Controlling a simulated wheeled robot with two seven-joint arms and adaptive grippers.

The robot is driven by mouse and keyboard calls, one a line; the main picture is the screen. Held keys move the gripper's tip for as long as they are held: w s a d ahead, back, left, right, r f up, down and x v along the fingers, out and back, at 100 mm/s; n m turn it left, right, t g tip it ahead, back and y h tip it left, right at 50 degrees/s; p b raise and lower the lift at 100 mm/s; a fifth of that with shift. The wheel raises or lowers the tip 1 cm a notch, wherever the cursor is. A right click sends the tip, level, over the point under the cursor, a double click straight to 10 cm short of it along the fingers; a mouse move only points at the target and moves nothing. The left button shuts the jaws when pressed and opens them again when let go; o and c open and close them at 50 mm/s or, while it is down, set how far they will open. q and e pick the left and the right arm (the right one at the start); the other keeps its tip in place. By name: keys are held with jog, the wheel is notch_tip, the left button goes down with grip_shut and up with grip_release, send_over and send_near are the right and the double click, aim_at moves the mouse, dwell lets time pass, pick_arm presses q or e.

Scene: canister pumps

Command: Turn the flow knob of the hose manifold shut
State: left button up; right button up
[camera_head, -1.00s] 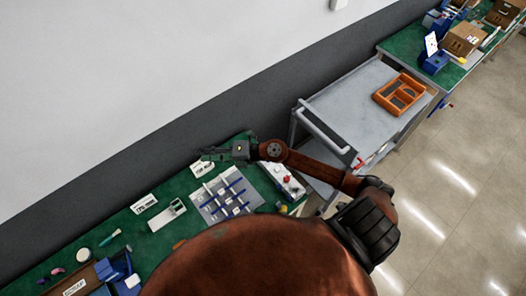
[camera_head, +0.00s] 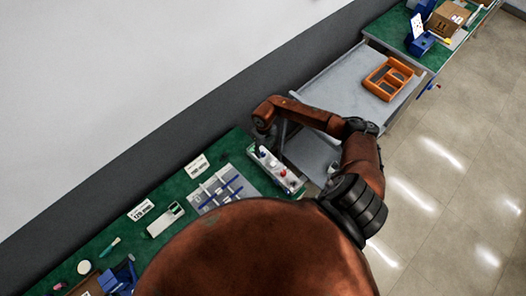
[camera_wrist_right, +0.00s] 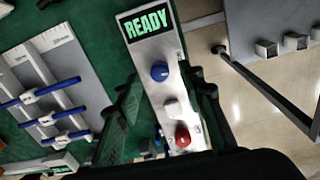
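A white box-shaped unit (camera_head: 276,169) stands at the right end of the green bench; I cannot tell for sure that it is the hose manifold. In the right wrist view the unit (camera_wrist_right: 165,92) has a lit READY display (camera_wrist_right: 147,26), a blue knob (camera_wrist_right: 160,71), a white part (camera_wrist_right: 173,106) and a red knob (camera_wrist_right: 182,136). My right gripper (camera_wrist_right: 166,82) is open, its dark fingers on either side of the unit, with nothing held. Contact cannot be told. In the head view the gripper is mostly hidden by its wrist. My left gripper is out of view.
A grey panel with blue-handled rods (camera_head: 222,190) lies left of the unit. A white label (camera_head: 197,166) stands behind it. A grey cart (camera_head: 345,85) with an orange tray (camera_head: 388,78) stands close on the right.

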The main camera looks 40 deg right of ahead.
aim_at(263, 154)
jog(key=shift+f, duration=1.2)
jog(key=shift+c, duration=0.7)
grip_shut()
